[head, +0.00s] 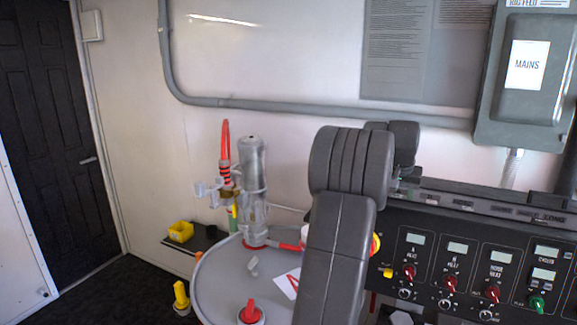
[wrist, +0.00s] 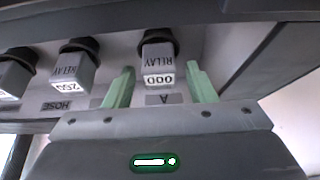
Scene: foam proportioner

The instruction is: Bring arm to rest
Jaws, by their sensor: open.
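My gripper (wrist: 160,68) shows in the wrist view with its two pale green fingers spread apart. A grey relay block (wrist: 159,62) labelled "RELAY 000" shows in the gap between the fingertips. Clear space shows on both sides of it, and I see no finger touching it. How far it is from the fingers in depth I cannot tell. In the head view my dark grey arm is folded up in front of the control panel (head: 470,262), and the gripper is hidden behind it.
Two more relay blocks, one labelled 250 (wrist: 72,66), sit left of the gripper. A drum (head: 222,285) with a pump (head: 252,185) stands left of my arm. A grey MAINS box (head: 525,85) hangs on the wall. Free floor lies near the dark door (head: 50,140).

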